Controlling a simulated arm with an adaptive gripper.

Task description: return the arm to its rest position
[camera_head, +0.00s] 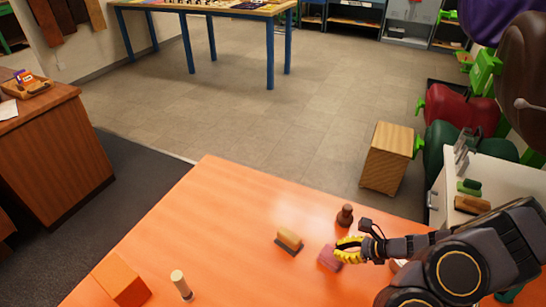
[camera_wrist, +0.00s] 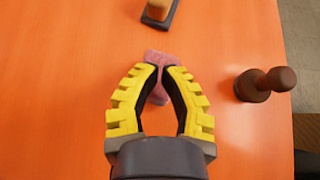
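My gripper (camera_head: 350,246), with yellow ridged fingers, is low over the orange table (camera_head: 225,225) at the right. In the wrist view its two fingertips (camera_wrist: 160,68) are close together, with a narrow gap between them. A pink block (camera_head: 328,258) is at the fingertips, partly hidden by them; it also shows in the wrist view (camera_wrist: 159,56), beyond and between the fingers. I cannot tell whether the fingers touch or grip it.
A brown knobbed piece (camera_head: 345,215) stands beside my gripper. A wood-topped dark block (camera_head: 289,241) lies left of it. A wooden box (camera_head: 388,158) stands beyond the table.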

